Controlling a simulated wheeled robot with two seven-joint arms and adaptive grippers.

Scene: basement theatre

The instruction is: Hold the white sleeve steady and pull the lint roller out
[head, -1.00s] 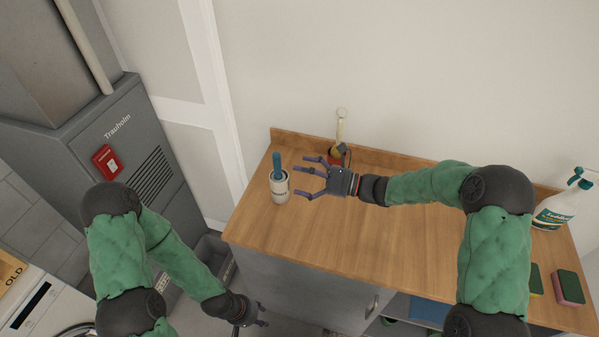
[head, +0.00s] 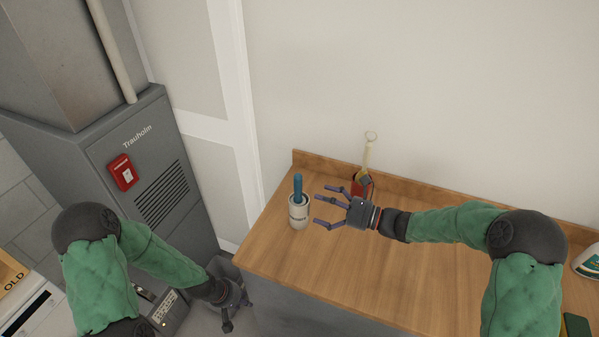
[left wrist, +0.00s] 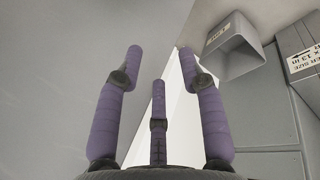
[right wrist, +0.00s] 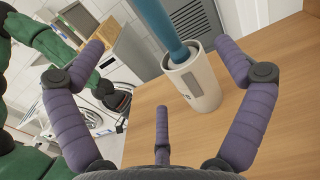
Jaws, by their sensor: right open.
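The white sleeve (head: 299,215) stands upright on the wooden counter near its left end. The lint roller's blue handle (head: 298,187) sticks up out of it. My right gripper (head: 323,207) is open and empty just right of the sleeve, its fingers pointing toward it without touching. The right wrist view shows the sleeve (right wrist: 198,84) and blue handle (right wrist: 160,28) ahead, beyond the spread fingers. The roller's lower part is hidden inside the sleeve. My left gripper (head: 238,314) is low beside the counter's left front edge, away from the sleeve. Its fingers are spread and empty in the left wrist view (left wrist: 159,62).
A red-based object with a pale upright handle (head: 368,155) stands behind my right gripper, near the counter's raised back edge. A grey furnace cabinet (head: 150,165) stands left. The counter's middle (head: 400,275) is clear.

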